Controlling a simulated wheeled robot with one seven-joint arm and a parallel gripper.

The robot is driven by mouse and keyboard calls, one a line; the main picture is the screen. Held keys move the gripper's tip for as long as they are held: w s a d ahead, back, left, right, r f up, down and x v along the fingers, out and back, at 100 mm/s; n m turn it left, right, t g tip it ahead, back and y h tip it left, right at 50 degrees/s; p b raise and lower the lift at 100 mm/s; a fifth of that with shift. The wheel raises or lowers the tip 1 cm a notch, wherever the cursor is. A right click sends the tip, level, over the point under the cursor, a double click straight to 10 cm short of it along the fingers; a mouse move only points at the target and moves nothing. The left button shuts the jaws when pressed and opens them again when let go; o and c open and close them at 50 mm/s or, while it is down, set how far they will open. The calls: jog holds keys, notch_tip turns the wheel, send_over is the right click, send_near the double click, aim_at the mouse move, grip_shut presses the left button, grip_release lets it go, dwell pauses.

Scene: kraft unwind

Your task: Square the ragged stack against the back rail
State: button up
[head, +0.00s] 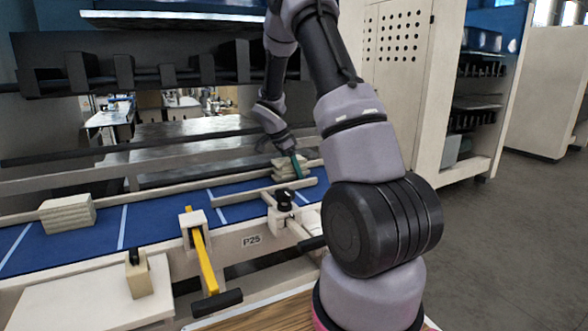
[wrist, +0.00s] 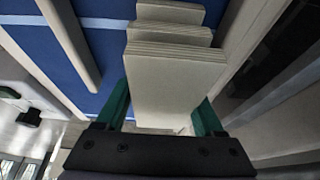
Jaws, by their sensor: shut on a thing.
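The ragged stack (head: 284,165) of beige sheets lies on the blue belt, at the right end of its visible part in the head view. In the wrist view the stack (wrist: 178,75) shows stepped, uneven layers. My gripper (wrist: 160,112) is shut on it, with one green finger at each side. In the head view one green finger of my gripper (head: 296,166) shows against the stack. The back rail (head: 165,184) runs along the belt's far edge. Whether the stack touches the rail is hidden.
A second beige stack (head: 67,213) sits on the belt at the left. A short front rail (head: 262,194) lies along the near side, close to my gripper. A yellow lever (head: 204,262) and a small block (head: 139,275) stand in front. The belt between the stacks is clear.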

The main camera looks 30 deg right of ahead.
jog(key=shift+f, duration=0.15)
dwell(0.7)
jog(key=o, duration=1.4)
